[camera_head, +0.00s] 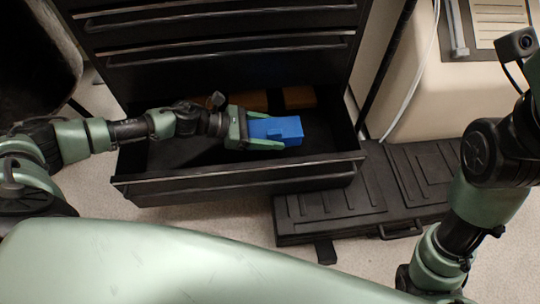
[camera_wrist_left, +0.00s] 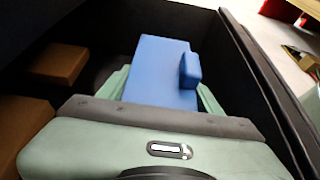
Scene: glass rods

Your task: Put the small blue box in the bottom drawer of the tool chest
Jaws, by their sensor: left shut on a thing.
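The small blue box (camera_head: 276,130) is held between the fingers of my left gripper (camera_head: 266,132), which is shut on it. In the left wrist view the blue box (camera_wrist_left: 160,72) lies between the two green fingers, with a small raised blue block on one side. The box and gripper are over or inside the open drawer (camera_head: 240,175) of the black tool chest (camera_head: 220,65). I cannot tell whether the box touches the drawer floor. My right arm shows at the right of the head view, but its gripper is out of view.
Brown blocks (camera_head: 299,97) lie at the back of the open drawer; a brown block (camera_wrist_left: 58,63) also shows in the left wrist view. A black case (camera_head: 345,205) lies on the floor right of the drawer. A cream cabinet (camera_head: 430,100) stands at the right.

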